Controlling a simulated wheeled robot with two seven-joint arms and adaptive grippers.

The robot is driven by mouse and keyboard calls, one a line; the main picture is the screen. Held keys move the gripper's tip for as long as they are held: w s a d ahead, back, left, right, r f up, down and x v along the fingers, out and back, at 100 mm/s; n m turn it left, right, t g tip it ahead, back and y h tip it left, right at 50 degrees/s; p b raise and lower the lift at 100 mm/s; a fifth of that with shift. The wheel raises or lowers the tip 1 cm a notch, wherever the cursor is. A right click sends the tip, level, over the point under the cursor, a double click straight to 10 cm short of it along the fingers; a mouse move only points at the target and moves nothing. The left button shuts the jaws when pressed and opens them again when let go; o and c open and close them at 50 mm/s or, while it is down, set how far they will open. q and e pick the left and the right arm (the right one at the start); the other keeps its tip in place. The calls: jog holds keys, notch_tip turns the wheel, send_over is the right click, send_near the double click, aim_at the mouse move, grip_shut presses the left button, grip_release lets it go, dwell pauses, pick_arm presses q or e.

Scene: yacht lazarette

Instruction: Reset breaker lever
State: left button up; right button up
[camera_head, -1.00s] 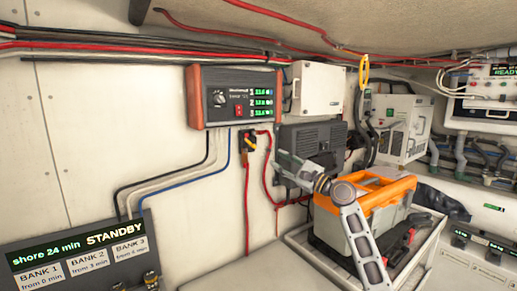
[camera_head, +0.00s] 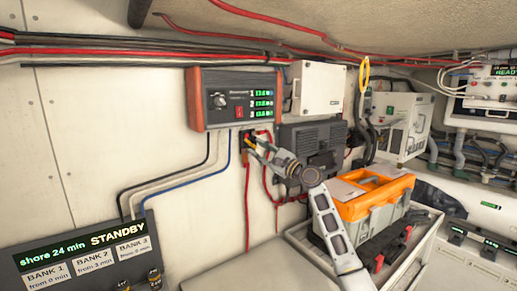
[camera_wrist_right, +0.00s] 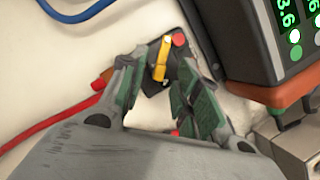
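The breaker is a small black block with a yellow lever and a red button, mounted on the wall below the wood-sided panel. In the right wrist view the yellow lever (camera_wrist_right: 161,58) stands between my right fingertips, with the red button (camera_wrist_right: 178,40) just above and to its right. My right gripper (camera_wrist_right: 156,72) is open, with green-padded fingers on either side of the lever. I cannot tell whether either finger touches it. In the head view my right gripper (camera_head: 253,145) reaches the breaker and partly covers it. My left gripper is not in view.
The wood-sided panel (camera_head: 238,98) hangs just above the breaker, and a red cable (camera_head: 247,205) runs down below it. A grey-orange toolbox (camera_head: 370,205) sits in a tray at right. A STANDBY display board (camera_head: 85,250) stands lower left. Bare wall lies left of the breaker.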

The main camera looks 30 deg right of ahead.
jog(key=shift+w+a, duration=0.15)
jog(key=shift+w, duration=0.15)
grip_shut()
jog(key=shift+r+n, duration=0.1)
jog(key=shift+n, duration=0.2)
jog(key=shift+d+r+n+g+y+b, duration=0.3)
jog(key=shift+n+g+y+b, duration=0.15)
jog(key=shift+n, duration=0.45)
jog(key=n, duration=0.1)
jog(key=n+g, duration=0.1)
jog(key=shift+d+r+n, duration=0.25)
jog(key=shift+r+n, duration=0.05)
jog(key=shift+r, duration=0.1)
jog(key=shift+d+r+n+g+p, duration=0.1)
jog(key=shift+r+n+g+p, duration=0.35)
jog(key=shift+n, duration=0.75)
jog(key=shift+d+r+n+g+p, duration=0.1)
jog(key=shift+r+n+g, duration=0.45)
jog(key=shift+n, duration=0.65)
jog(key=shift+f, duration=0.1)
